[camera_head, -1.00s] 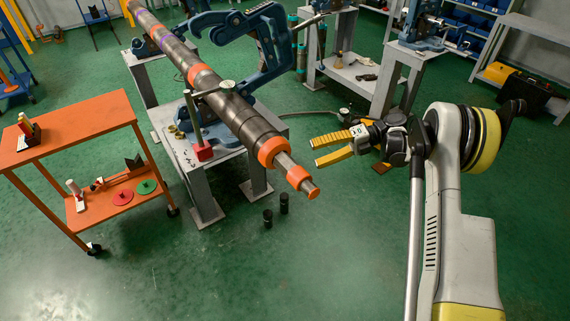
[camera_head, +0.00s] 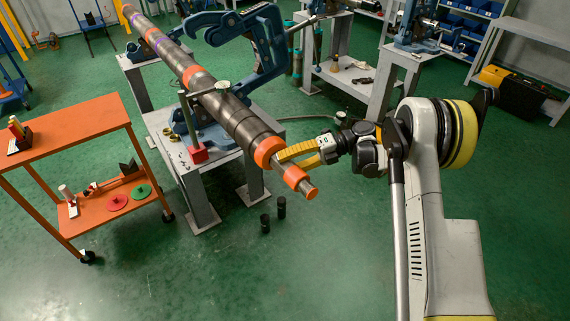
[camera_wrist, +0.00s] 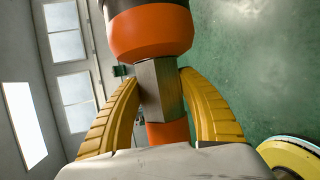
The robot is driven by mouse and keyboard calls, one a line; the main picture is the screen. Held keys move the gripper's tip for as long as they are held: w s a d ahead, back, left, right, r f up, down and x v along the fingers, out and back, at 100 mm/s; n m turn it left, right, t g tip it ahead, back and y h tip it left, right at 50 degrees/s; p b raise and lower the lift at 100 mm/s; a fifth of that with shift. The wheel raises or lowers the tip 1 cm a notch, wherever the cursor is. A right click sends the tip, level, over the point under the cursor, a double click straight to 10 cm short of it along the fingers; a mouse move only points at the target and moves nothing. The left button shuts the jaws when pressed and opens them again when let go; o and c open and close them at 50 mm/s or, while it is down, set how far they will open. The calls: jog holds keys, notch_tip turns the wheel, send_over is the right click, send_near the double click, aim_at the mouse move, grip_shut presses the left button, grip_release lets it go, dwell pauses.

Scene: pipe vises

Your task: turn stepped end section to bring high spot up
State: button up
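The long dark pipe (camera_head: 231,108) with orange bands lies clamped in a blue pipe vise (camera_head: 265,52) on a grey stand. Its stepped end section (camera_head: 310,190) juts toward the camera, with a bare grey narrow part between two orange bands. My gripper (camera_head: 288,161) has its yellow fingers at this end from the right. In the wrist view my gripper (camera_wrist: 160,80) has one finger on each side of the bare grey part (camera_wrist: 160,88). The fingers look spread around it; whether they touch it is unclear. The orange bands (camera_wrist: 151,32) lie above and below the fingers.
An orange cart (camera_head: 75,130) with small tools stands at left. A red-based height gauge (camera_head: 197,154) stands on the vise stand, with a dial over the pipe. Two black cylinders (camera_head: 281,208) stand on the floor below the pipe end.

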jog(key=c, duration=0.3)
jog(key=shift+r+n+h+p, duration=0.25)
jog(key=shift+n+h+p, duration=0.05)
jog(key=shift+h+p, duration=0.55)
jog(key=shift+f+n+t+h+p, duration=0.1)
jog(key=shift+n+t+h+p, duration=0.2)
jog(key=shift+t+h+p, duration=0.7)
jog(key=shift+h, duration=0.25)
jog(key=o, duration=1.1)
jog(key=shift+o, duration=0.2)
jog(key=v, duration=1.2)
